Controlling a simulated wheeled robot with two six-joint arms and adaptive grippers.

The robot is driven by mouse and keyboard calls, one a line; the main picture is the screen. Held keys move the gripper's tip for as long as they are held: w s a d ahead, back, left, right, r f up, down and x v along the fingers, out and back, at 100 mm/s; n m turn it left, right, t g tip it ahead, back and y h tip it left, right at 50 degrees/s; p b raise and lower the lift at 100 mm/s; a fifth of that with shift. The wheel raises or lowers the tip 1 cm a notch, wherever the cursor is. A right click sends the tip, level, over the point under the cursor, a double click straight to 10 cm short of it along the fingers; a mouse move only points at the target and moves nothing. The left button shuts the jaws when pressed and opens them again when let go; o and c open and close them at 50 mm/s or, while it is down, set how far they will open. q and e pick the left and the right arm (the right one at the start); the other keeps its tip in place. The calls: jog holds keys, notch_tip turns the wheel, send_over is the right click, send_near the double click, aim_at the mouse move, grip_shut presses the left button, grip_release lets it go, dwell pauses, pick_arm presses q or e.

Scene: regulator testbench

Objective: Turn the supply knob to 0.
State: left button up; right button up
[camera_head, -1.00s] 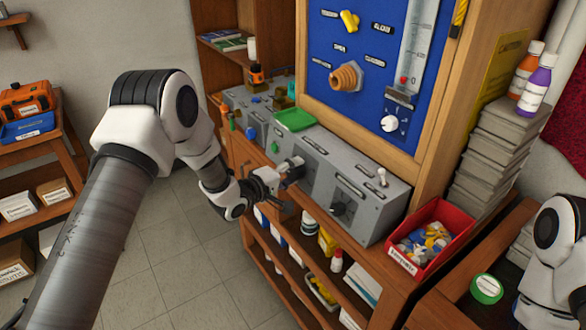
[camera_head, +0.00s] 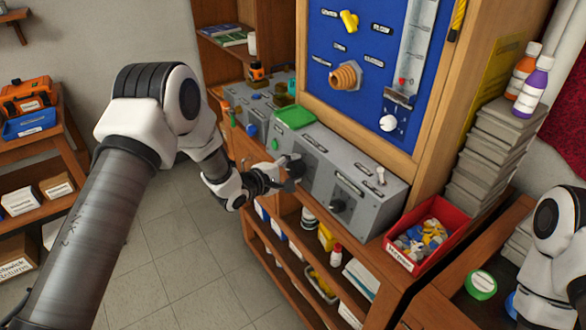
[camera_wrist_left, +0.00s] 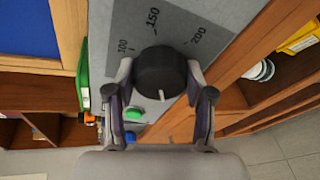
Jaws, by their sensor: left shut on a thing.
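The supply knob (camera_wrist_left: 158,68) is black and round with a white pointer mark. In the left wrist view the mark points toward the bottom of the picture, away from the printed 150 and between the fingers. In the head view my left gripper (camera_head: 284,178) is at the front of the grey bench unit (camera_head: 318,185), and the knob is mostly hidden. My right gripper is out of view.
Another dark knob (camera_head: 338,205) and a toggle switch (camera_head: 380,175) are further right on the unit. A green tray (camera_head: 295,117) lies on top. A red bin (camera_head: 418,240) stands to the right. Open shelves (camera_head: 300,255) lie below.

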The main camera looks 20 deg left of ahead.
pick_arm(q)
jog(key=shift+w+a+r, duration=0.1)
jog(key=shift+r, duration=0.05)
jog(key=o, duration=1.2)
jog(key=shift+a, duration=0.1)
jog(key=shift+c, duration=0.2)
jog(key=shift+s, duration=0.3)
jog(key=v, duration=1.1)
jog(key=shift+s+a, duration=0.25)
